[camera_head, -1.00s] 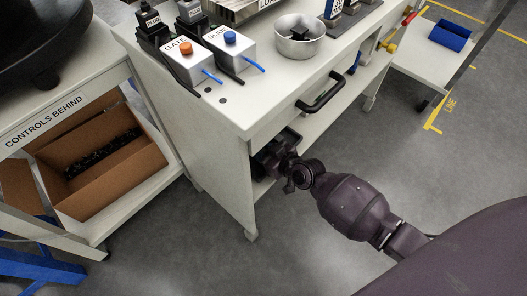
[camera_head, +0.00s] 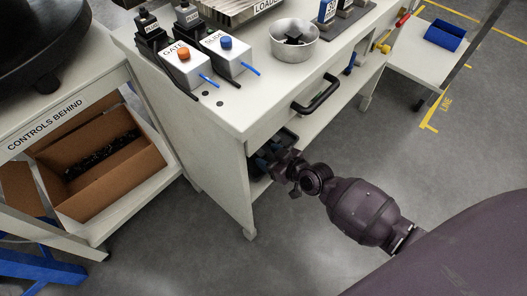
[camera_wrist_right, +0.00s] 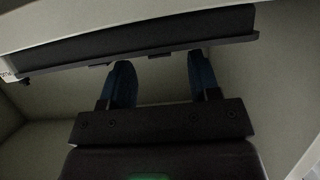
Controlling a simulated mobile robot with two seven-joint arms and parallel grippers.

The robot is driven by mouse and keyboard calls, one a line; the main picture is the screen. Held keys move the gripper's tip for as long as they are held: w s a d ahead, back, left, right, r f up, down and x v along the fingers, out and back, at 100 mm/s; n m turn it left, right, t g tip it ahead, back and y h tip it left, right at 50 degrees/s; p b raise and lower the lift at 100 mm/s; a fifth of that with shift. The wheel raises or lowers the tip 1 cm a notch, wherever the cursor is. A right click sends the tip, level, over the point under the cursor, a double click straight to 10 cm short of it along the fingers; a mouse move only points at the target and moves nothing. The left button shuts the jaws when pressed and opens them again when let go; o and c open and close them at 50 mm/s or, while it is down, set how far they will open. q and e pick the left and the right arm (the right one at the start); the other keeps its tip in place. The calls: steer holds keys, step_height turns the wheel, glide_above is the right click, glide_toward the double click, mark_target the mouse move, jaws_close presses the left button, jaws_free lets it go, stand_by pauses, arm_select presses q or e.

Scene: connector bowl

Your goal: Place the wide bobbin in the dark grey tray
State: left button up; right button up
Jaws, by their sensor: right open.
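My right gripper (camera_head: 262,163) reaches into the open shelf under the white workbench, partly hidden by the bench side. In the right wrist view its two blue fingers (camera_wrist_right: 163,78) stand apart with nothing between them. A dark tray (camera_head: 289,136) shows in part on that shelf. In the right wrist view a long dark tray-like body with a rim (camera_wrist_right: 140,52) lies just beyond the fingertips; I cannot tell whether they touch it. I cannot make out a wide bobbin in either view. My left gripper is out of view.
The bench top (camera_head: 235,118) and its black handle (camera_head: 316,94) are above my right wrist. A metal bowl (camera_head: 293,41) holds a dark piece. Switch boxes (camera_head: 184,67) stand at the bench's left. A cardboard box (camera_head: 95,165) sits on the left cart. Floor in front is clear.

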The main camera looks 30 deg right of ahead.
arm_select(q)
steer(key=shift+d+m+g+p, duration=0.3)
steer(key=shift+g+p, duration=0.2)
steer(key=shift+p, duration=0.5)
arm_select(e)
steer(key=v, duration=0.8)
steer(key=shift+s+r, duration=0.15)
steer(key=shift+s, duration=0.05)
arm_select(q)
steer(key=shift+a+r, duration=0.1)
arm_select(e)
steer(key=shift+d, duration=0.1)
